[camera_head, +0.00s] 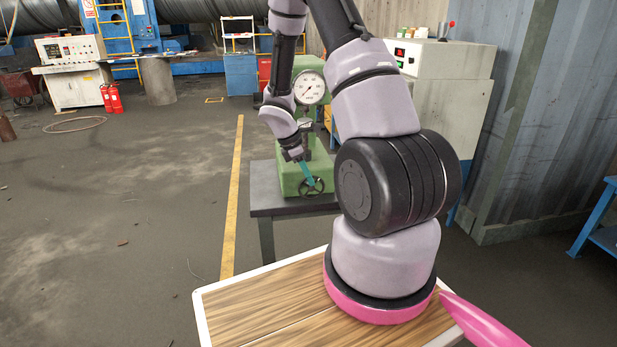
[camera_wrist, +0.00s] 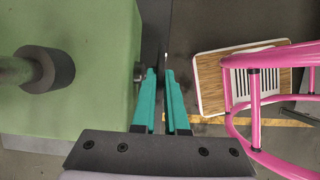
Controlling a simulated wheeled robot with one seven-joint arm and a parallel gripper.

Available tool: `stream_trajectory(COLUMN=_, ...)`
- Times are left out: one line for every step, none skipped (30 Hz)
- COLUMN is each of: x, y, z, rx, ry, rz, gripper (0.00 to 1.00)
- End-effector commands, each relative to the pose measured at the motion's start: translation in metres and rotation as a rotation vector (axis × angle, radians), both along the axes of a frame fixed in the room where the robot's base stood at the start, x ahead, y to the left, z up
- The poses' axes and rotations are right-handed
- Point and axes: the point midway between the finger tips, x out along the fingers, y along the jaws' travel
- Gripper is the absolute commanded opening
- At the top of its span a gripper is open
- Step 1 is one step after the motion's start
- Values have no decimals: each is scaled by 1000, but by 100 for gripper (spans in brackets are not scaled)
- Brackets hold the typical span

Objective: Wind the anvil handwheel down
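The anvil handwheel (camera_head: 312,187) is a small dark spoked wheel, low on the front of the green hardness tester (camera_head: 289,178). My gripper (camera_head: 307,176) has teal fingers and reaches down to the handwheel, overlapping its upper left part in the head view. In the wrist view, my gripper (camera_wrist: 160,72) shows its fingers slightly apart with a narrow dark gap between them. A small dark part beside the left fingertip looks like the handwheel, seen nearly edge-on. I cannot tell whether its rim lies between the fingers or touches them.
The tester stands on a dark table (camera_head: 264,198). A round gauge (camera_head: 310,88) is on its upper part. In the wrist view, a dark cylindrical knob (camera_wrist: 48,70) sticks out over the green body at left. The floor left of the yellow line (camera_head: 232,200) is mostly clear.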

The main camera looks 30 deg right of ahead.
Motion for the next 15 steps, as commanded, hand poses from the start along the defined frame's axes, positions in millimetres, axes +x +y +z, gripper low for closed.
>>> stream_trajectory(x=0, y=0, z=0, rx=0, ry=0, rz=0, gripper=0)
stream_trajectory(x=0, y=0, z=0, rx=0, ry=0, rz=0, gripper=0)
stream_trajectory(x=0, y=0, z=0, rx=-2, ry=0, rz=0, gripper=0)
stream_trajectory(x=0, y=0, z=0, rx=-3, ry=0, rz=1, gripper=0)
stream_trajectory(x=0, y=1, z=0, rx=-6, ry=1, rz=1, gripper=0)
stream_trajectory(x=0, y=1, z=0, rx=-11, ry=4, rz=1, gripper=0)
stream_trajectory(x=1, y=1, z=0, rx=-17, ry=5, rz=1, gripper=0)
stream_trajectory(x=1, y=2, z=0, rx=-24, ry=7, rz=1, gripper=0)
stream_trajectory(x=1, y=3, z=0, rx=-35, ry=10, rz=3, gripper=0)
stream_trajectory(x=1, y=3, z=-1, rx=-46, ry=13, rz=4, gripper=0)
stream_trajectory(x=1, y=4, z=-1, rx=-58, ry=17, rz=4, gripper=0)
stream_trajectory(x=2, y=5, z=-1, rx=-76, ry=22, rz=5, gripper=0)
stream_trajectory(x=2, y=6, z=-1, rx=-92, ry=26, rz=4, gripper=0)
stream_trajectory(x=2, y=7, z=-2, rx=-111, ry=31, rz=6, gripper=0)
stream_trajectory(x=3, y=8, z=-2, rx=-136, ry=39, rz=8, gripper=0)
